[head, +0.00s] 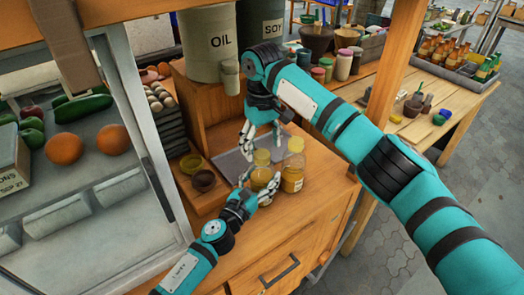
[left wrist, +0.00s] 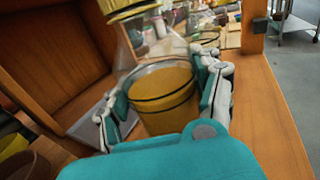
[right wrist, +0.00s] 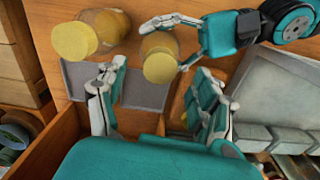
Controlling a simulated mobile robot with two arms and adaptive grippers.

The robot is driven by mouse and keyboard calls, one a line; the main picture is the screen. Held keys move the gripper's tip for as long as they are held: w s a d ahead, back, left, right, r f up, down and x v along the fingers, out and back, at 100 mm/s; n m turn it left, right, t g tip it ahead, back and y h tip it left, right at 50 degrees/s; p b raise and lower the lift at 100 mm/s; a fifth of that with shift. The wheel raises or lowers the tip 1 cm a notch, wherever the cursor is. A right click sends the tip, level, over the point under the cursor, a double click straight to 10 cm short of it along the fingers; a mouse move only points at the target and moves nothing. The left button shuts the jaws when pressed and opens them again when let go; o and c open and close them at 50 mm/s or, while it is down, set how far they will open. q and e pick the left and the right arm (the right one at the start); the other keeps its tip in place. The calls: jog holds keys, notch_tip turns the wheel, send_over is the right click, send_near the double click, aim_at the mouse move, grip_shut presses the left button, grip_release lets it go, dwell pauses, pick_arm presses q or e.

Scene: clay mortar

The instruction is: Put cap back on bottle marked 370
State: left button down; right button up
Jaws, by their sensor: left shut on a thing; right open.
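Two clear bottles with yellow-orange contents stand on the wooden counter. My left gripper (head: 259,183) is shut around the nearer-left bottle (head: 262,173), which also shows between its fingers in the left wrist view (left wrist: 165,98). A yellow cap (right wrist: 159,67) shows at this bottle's top; I cannot tell if it is fully seated. The other bottle (head: 293,172) stands just to the right with a yellow cap (right wrist: 75,41) and a pale label. I cannot read 370 on either bottle. My right gripper (head: 261,140) is open and empty above and behind the bottles (right wrist: 155,88).
A grey tray (head: 232,164) lies behind the bottles. Small bowls (head: 203,181) sit to the left, beside the glass display case (head: 140,110). OIL (head: 210,45) and SOY (head: 262,25) containers stand behind. The counter's front right is clear.

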notch_tip(320, 180, up, 9)
dwell(0.4)
pick_arm(q)
jog(key=shift+c, duration=0.7)
grip_release()
jog(key=v, duration=1.2)
jog(key=shift+s, duration=0.1)
